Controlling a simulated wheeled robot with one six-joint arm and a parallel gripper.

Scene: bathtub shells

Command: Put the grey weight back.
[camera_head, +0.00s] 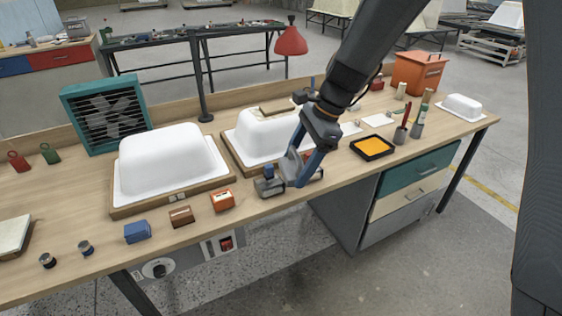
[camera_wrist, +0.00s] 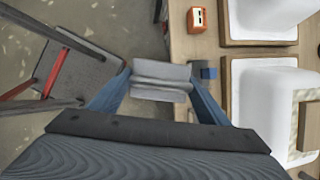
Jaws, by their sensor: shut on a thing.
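My gripper (camera_wrist: 158,90) is shut on the grey weight (camera_wrist: 160,80), a grey ridged block seen between its two blue fingers in the wrist view.
An orange block (camera_head: 222,200), a brown block (camera_head: 181,216) and a blue block (camera_head: 137,232) stand along the front edge to the left. Two white tub shells (camera_head: 170,160) (camera_head: 262,135) on wooden boards lie behind.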

